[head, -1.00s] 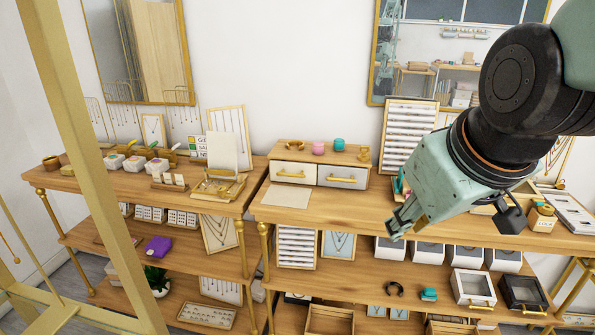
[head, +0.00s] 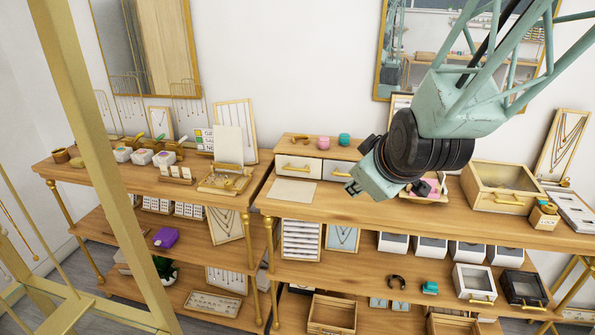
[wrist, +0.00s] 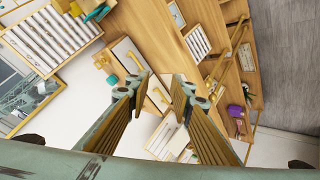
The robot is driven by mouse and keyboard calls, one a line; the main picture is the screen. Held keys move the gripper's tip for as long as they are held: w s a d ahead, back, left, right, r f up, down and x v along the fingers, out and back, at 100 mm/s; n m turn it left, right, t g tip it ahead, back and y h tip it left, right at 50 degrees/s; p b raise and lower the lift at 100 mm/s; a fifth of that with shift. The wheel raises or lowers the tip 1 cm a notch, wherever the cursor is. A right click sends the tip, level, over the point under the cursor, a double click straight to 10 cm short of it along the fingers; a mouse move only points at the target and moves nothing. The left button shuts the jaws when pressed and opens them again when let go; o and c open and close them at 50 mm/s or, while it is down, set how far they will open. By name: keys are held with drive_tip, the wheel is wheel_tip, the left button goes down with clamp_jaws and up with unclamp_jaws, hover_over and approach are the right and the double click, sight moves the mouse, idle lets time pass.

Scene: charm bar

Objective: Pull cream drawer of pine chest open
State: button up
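The pine chest (head: 307,142) stands on the upper shelf with two pale drawers side by side, both apparently closed. The left drawer (head: 298,167) looks cream and has a gold bar handle; the right drawer (head: 338,171) looks greyer and is partly hidden by my gripper (head: 354,188). In the wrist view the scene is turned sideways: the cream drawer (wrist: 154,108) is lower and the greyer drawer (wrist: 124,52) higher. My gripper (wrist: 161,82) is open and empty, its fingers pointing toward the drawer fronts. No contact with the handles is visible.
A pale sheet (head: 292,191) lies in front of the chest on the shelf (head: 400,214). Pink and teal cups stand on the chest top. A glass-lidded box (head: 505,188) and a pink-lined tray (head: 430,190) are to the right. A card stand (head: 226,178) is to the left.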

sight(297, 170)
drive_tip(key=w+a+f+n+t+y+p, duration=0.2)
drive_tip(key=w+a+f+n+t+p, duration=0.3)
drive_tip(key=w+a+f+n, duration=0.5)
drive_tip(key=shift+w+a+f+t, duration=0.5)
drive_tip(key=shift+w+a+f, duration=0.4)
drive_tip(key=shift+w+a, duration=1.2)
drive_tip(key=shift+w+d, duration=0.15)
drive_tip(key=shift+w, duration=0.05)
drive_tip(key=shift+w, duration=0.1)
drive_tip(key=shift+x, duration=6.8)
drive_tip(key=shift+c, duration=0.5)
clamp_jaws()
